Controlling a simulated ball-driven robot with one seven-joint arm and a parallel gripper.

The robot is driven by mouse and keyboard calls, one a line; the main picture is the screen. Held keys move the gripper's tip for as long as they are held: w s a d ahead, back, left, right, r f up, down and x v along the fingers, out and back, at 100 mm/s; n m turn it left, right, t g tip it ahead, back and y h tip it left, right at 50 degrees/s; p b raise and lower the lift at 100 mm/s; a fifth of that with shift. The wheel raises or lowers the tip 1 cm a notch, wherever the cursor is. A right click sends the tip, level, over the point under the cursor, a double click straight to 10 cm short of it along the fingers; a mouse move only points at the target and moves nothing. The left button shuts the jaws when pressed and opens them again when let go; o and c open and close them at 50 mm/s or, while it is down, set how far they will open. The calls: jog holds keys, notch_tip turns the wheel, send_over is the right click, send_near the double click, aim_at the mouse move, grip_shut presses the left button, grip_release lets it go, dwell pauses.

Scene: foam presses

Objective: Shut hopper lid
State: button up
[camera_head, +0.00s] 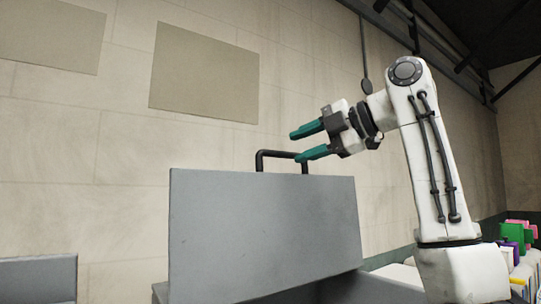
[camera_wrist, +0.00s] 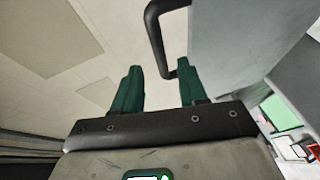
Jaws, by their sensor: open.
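The hopper lid (camera_head: 262,230) is a flat grey panel standing raised in the middle of the head view, with a black bar handle (camera_head: 268,154) on its top edge. The lid also fills the upper right of the wrist view (camera_wrist: 240,45), where the handle (camera_wrist: 154,30) curves out from it. My gripper (camera_head: 303,143) has two green fingers, spread apart with nothing between them. It is at the right end of the handle, with the lower finger close to it; I cannot tell whether they touch. In the wrist view, the handle's lower end is near the right finger (camera_wrist: 185,80).
Another grey panel (camera_head: 40,278) is at the lower left. Several coloured items (camera_head: 515,238) stand at the far right beyond my arm. A tan wall with flat panels (camera_head: 204,72) is behind.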

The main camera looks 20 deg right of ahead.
aim_at(284, 153)
jog(key=p+x, duration=0.2)
jog(key=x, duration=0.6)
jog(key=shift+f, duration=0.1)
jog(key=shift+c, duration=0.4)
grip_shut()
